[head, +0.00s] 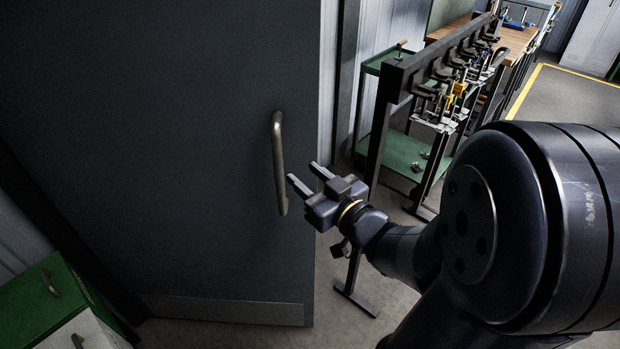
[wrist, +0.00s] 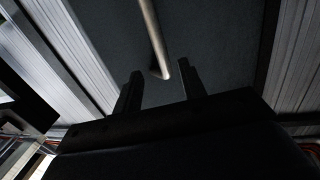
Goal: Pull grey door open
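The grey door (head: 170,130) fills the left half of the head view and shows as a dark panel (wrist: 215,40) in the wrist view. The door stands ajar, with its right edge away from the wall panels behind. A vertical metal bar handle (head: 279,165) is on its right side. My gripper (head: 306,178) is just right of the handle, its two fingers apart and pointing toward the door. In the wrist view the handle's lower end (wrist: 160,70) shows ahead of and between the open fingers (wrist: 158,82). Nothing is held, and I cannot tell whether a finger touches the handle.
A black rack with several clamps (head: 445,70) and a green shelf cart (head: 405,155) stand behind and right of my gripper. A green cabinet (head: 45,300) stands at the lower left. A wooden-topped bench (head: 510,40) is at the back. Open floor (head: 570,100) lies at the right.

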